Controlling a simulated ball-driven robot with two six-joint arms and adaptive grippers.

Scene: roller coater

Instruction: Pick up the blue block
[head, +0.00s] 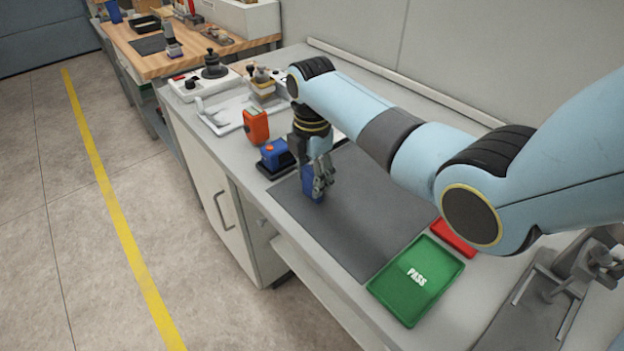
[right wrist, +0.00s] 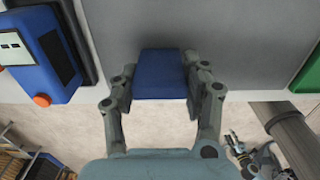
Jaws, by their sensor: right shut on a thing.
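The blue block (head: 311,184) is near the left front edge of the dark grey mat (head: 370,225) in the head view. In the right wrist view the blue block (right wrist: 160,75) fills the space between two finger pads. My right gripper (head: 318,180) points down and is shut on the block. It also shows in the right wrist view (right wrist: 162,88). I cannot tell whether the block touches the mat or is just above it. My left gripper is not in view.
A green PASS tray (head: 440,262) and a red tray (head: 455,237) stand right of the mat. A blue device with an orange knob (head: 273,153) and an orange box (head: 256,126) stand left of the gripper. The mat's middle is clear.

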